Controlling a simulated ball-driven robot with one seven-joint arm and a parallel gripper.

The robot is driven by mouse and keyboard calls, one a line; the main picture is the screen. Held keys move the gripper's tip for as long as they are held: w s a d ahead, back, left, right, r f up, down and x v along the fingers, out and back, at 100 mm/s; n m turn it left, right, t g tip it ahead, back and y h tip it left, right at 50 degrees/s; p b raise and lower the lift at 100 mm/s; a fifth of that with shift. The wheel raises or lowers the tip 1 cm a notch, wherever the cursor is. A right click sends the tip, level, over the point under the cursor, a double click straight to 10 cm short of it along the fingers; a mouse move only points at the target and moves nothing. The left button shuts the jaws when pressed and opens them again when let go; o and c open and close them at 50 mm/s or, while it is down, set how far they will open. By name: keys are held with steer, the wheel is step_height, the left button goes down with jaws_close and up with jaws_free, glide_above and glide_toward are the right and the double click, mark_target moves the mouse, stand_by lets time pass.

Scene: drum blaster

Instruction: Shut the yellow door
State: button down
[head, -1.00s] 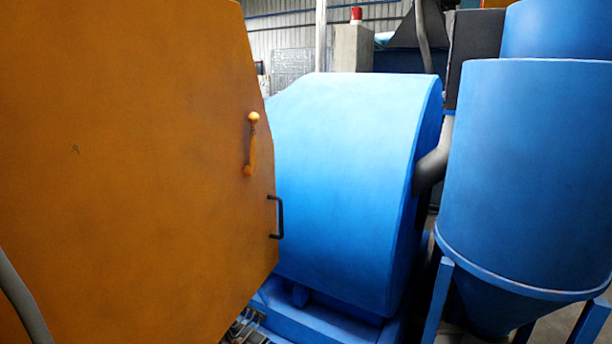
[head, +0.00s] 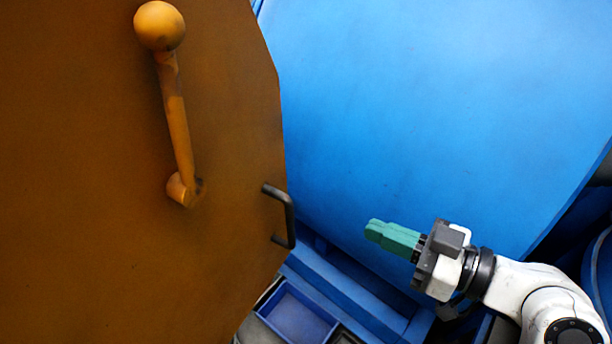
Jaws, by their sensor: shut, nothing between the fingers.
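The yellow door (head: 95,200) is a large orange-yellow panel filling the left of the head view. It carries a lever (head: 176,120) with a ball knob at its top. A dark bar handle (head: 288,215) sits at the door's right edge. The door stands in front of a blue housing, overlapping its left part. My gripper (head: 372,231), with green fingers, is to the right of the bar handle and apart from it in the picture. Its fingers are together and empty, pointing left toward the door edge. How far it is from the door in depth I cannot tell.
The large curved blue housing (head: 430,110) fills the back and right. Below it runs a blue base frame (head: 345,290). A blue tray (head: 297,312) lies low at the bottom, near the door's lower edge. Another blue shape (head: 601,275) is at the right edge.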

step_height(320, 180, up, 4)
steer(key=a+n+y, duration=0.1)
steer(key=y, duration=0.1)
steer(key=p, duration=0.3)
glide_toward(276, 173)
steer(key=shift+n, duration=0.3)
steer(key=x, duration=0.5)
steer(key=shift+w+a+r, duration=0.15)
steer(key=shift+a+r, duration=0.05)
steer(key=shift+a, duration=0.1)
steer(key=shift+w+a+f, duration=0.1)
steer(key=shift+w+a, duration=0.15)
steer(key=shift+a, duration=0.25)
